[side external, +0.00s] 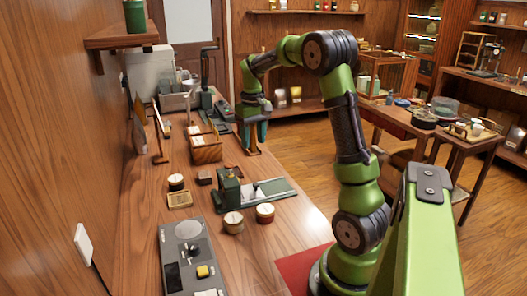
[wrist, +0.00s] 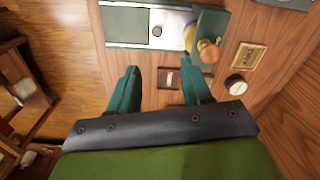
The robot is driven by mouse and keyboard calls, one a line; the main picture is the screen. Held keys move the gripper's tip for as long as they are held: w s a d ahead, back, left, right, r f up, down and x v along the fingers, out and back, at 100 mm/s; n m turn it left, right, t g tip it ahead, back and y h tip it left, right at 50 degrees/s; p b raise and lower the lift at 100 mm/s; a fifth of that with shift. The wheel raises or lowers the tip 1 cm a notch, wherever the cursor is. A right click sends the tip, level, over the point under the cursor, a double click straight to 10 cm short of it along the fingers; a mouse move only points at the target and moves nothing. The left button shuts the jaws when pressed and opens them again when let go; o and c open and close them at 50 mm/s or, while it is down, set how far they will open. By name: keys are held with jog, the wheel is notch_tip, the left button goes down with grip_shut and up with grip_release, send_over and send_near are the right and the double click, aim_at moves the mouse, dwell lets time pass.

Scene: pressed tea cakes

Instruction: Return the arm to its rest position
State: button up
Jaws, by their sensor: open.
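My green arm is bent over the wooden counter (side external: 140,230), with my gripper (side external: 254,138) hanging down near the counter's right edge, beyond the green press (side external: 229,190). In the wrist view my gripper (wrist: 160,72) has its two teal fingers spread wide apart, with nothing held between them. A small dark block (wrist: 168,78) shows in the gap, apparently lying on the counter below. The press (wrist: 207,35) and its green base (wrist: 124,25) appear ahead of the fingers in that view.
A grey panel (side external: 184,258) lies at the near end of the counter. A wooden box (side external: 206,152) stands left of my gripper. A side table (side external: 400,122) with dishes is at the right, across open floor.

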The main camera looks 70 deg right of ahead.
jog(key=shift+r, duration=0.85)
jog(key=s+a+r+n+t+y, duration=0.1)
jog(key=s+a, duration=0.4)
jog(key=a, duration=0.9)
jog(key=s+a+r+n+t+y, duration=0.1)
jog(key=s+a+r+t, duration=0.2)
jog(key=a, duration=1.2)
jog(key=s+t, duration=0.2)
jog(key=t, duration=0.1)
jog(key=shift+s+r, duration=0.15)
jog(key=shift+s, duration=0.25)
